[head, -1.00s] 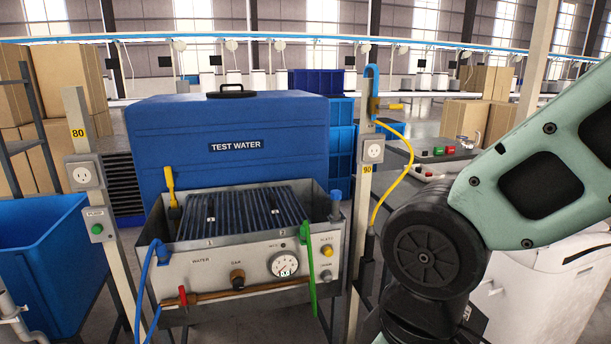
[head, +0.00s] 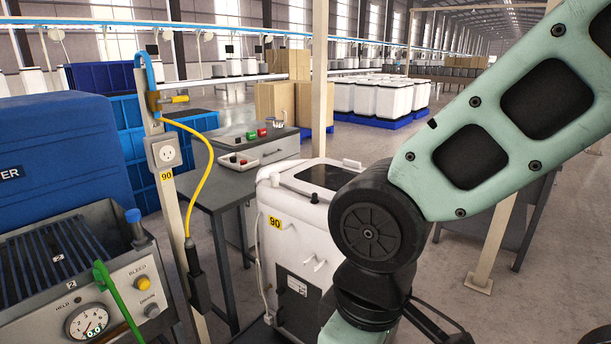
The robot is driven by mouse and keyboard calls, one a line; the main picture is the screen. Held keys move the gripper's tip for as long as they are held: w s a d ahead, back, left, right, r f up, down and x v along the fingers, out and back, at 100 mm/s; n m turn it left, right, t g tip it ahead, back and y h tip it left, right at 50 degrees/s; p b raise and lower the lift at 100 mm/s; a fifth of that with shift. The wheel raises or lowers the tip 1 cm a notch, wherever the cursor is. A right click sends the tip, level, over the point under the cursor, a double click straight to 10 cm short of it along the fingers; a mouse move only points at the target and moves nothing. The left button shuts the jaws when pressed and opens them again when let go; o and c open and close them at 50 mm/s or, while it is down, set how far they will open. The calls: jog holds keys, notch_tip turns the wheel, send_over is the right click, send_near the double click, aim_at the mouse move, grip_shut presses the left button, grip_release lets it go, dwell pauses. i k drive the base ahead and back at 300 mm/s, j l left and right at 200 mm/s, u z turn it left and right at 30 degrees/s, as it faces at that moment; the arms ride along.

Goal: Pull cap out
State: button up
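No part is clearly marked as the cap. A blue-topped fitting (head: 134,222) stands upright at the right rear corner of the metal test tank (head: 150,262), at the left in the head view. A white machine (head: 285,225) with a yellow 90 label stands right of centre, partly hidden behind my arm; I cannot make out a cap on it. My arm reaches down across the right side of the view. My gripper is out of view below the bottom edge, and nothing shows it touching any of these things.
A post (head: 172,205) with a socket and a yellow hose (head: 203,175) stands between tank and white machine. A dark table (head: 222,192) bears a control box (head: 265,150) with coloured buttons. A pale pillar (head: 490,245) rises behind my arm. Open floor shows at right.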

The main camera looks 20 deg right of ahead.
aim_at(274, 177)
jog(key=i+j, duration=0.3)
jog(key=i+j+z, duration=0.1)
jog(key=i+j, duration=0.15)
jog(key=j, duration=0.25)
jog(key=i+j, duration=0.25)
jog(key=j, duration=0.15)
jog(key=i+j+z, duration=0.1)
jog(key=i+j, duration=0.45)
jog(key=j, duration=0.3)
jog(key=i+j, duration=0.25)
jog(key=j, duration=0.15)
jog(key=z, duration=0.05)
